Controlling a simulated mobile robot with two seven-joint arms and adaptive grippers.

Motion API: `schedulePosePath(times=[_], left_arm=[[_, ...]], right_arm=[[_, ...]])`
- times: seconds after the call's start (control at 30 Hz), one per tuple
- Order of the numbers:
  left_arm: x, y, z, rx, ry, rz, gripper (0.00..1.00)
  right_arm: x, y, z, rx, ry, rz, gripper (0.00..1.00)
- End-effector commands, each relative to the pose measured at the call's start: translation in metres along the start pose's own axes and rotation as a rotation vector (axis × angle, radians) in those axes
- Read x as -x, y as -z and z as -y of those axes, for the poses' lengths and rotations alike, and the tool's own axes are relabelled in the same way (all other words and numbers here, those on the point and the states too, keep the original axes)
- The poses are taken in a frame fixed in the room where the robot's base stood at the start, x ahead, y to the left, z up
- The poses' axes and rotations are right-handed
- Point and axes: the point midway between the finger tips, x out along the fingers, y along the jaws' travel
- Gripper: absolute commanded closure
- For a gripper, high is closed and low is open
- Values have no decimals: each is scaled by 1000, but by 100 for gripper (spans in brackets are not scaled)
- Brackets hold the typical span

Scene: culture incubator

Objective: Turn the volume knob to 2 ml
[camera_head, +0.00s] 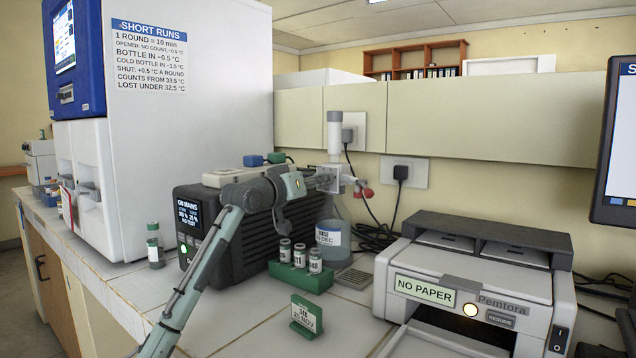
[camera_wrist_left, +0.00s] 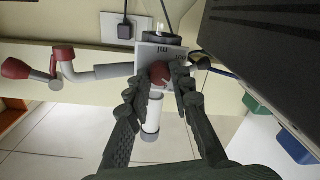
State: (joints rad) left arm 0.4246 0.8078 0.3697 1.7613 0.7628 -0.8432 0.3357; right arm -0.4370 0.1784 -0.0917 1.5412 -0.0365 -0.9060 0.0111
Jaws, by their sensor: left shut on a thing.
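A bottle-top dispenser with a white upper cylinder (camera_head: 334,132) and a grey block sits on a clear, labelled bottle (camera_head: 329,236) in the head view. In the left wrist view, the red volume knob (camera_wrist_left: 160,73) is on the face of the grey block (camera_wrist_left: 172,51), which is marked "ml" upside down. My left gripper (camera_head: 318,181) reaches the block from the left; its fingertips (camera_wrist_left: 164,84) are closed around the knob. The numbers and the knob's setting cannot be read. The knob is hidden in the head view. My right gripper is not in view.
A red-capped spout (camera_head: 363,191) sticks out right of the dispenser. A green rack (camera_head: 300,276) of vials and a green date sign (camera_head: 306,316) stand in front. A dark ribbed box (camera_head: 250,215) is close on the left, and a printer (camera_head: 470,285) is on the right.

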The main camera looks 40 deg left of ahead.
Motion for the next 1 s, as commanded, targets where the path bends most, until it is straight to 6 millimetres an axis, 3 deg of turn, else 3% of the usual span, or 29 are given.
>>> schedulePosePath(times=[0.43,1.0], left_arm=[[0,0,0,259,-3,12,100],[0,0,0,308,-3,14,100]], right_arm=[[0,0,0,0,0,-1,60],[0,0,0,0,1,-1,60]])
